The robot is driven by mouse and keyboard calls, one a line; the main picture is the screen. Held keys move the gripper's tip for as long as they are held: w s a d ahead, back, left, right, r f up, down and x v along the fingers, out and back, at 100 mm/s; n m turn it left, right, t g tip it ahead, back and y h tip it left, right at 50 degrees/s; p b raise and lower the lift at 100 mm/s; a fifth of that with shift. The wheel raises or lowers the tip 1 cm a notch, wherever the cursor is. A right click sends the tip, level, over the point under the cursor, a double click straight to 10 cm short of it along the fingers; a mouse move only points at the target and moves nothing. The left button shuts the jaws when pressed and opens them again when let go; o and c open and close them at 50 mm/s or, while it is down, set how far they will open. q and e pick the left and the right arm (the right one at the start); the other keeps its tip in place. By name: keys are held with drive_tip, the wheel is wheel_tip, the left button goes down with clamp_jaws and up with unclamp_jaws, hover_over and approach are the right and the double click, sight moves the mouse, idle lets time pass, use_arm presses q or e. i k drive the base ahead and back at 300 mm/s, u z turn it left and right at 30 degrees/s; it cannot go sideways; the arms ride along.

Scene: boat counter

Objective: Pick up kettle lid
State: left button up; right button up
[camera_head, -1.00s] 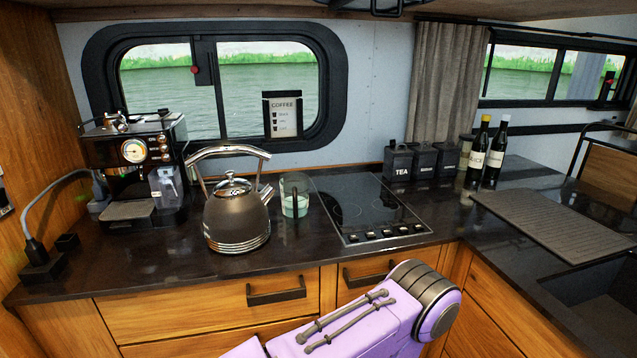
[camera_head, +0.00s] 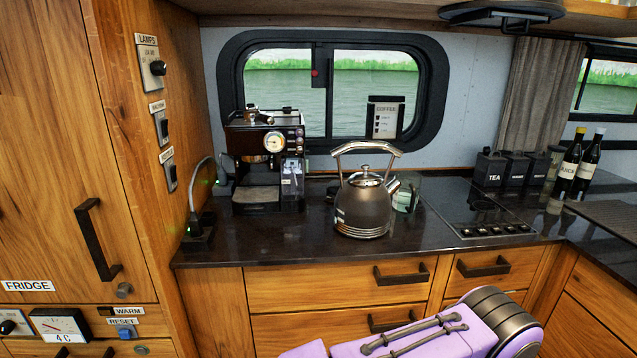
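The kettle (camera_head: 362,208) stands upright on the dark counter, left of the cooktop. It is dark metallic with a shiny arched handle above it and a spout pointing right. Its lid (camera_head: 370,178) is silver with a knob on top and sits on the kettle under the handle. A purple arm link of mine (camera_head: 430,335) shows at the bottom, below the counter edge and in front of the drawers. Neither gripper shows in this view.
A coffee machine (camera_head: 265,160) stands left of the kettle. A glass (camera_head: 407,194) stands close behind its spout. The cooktop (camera_head: 478,212), black canisters (camera_head: 515,169) and two bottles (camera_head: 578,165) are to the right.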

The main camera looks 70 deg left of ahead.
sight(365, 178)
drive_tip(key=k, duration=0.4)
drive_tip(key=u, duration=0.8)
